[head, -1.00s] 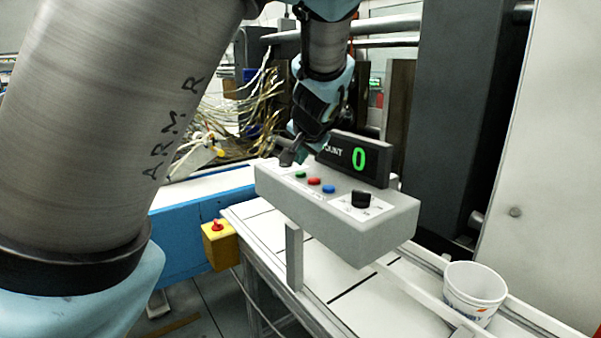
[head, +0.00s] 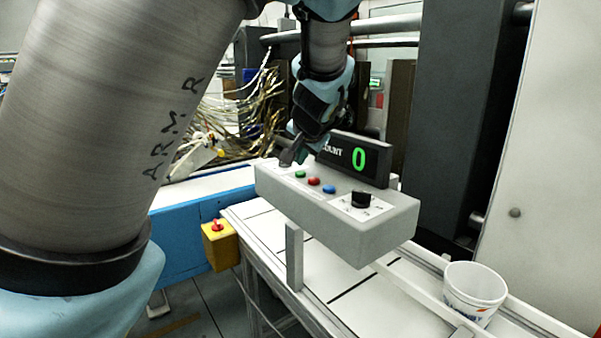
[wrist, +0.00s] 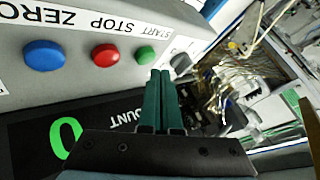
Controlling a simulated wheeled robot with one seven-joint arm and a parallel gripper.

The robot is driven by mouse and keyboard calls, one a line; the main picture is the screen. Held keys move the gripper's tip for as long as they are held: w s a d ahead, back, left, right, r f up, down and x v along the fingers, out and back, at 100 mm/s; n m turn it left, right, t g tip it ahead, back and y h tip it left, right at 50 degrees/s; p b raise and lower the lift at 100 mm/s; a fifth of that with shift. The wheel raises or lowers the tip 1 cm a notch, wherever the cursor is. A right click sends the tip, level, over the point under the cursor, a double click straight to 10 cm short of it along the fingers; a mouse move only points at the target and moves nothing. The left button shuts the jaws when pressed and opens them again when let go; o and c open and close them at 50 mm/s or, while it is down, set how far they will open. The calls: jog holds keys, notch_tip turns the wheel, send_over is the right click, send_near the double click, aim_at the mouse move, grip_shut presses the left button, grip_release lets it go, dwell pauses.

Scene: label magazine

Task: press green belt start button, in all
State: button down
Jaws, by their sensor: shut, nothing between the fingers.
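The green start button (head: 300,174) is on top of the grey control box, at the left of a row with a red button (head: 314,181) and a blue button (head: 329,189). In the wrist view the green button (wrist: 145,55) sits below the printed word START. My gripper (head: 288,160) is over the left end of the box, to the left of the green button. In the wrist view its two teal fingers (wrist: 161,75) are together and empty, with their tips just beside the green button. I cannot tell whether the tips touch the box. The count display (head: 353,158) reads 0.
A black knob (head: 361,199) is at the right of the box. A white cup (head: 474,291) stands on the belt (head: 345,295). A yellow box with a red button (head: 219,245) is at the lower left. Loose wires (head: 250,115) hang behind my gripper.

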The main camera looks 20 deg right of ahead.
jog(key=shift+f, duration=0.4)
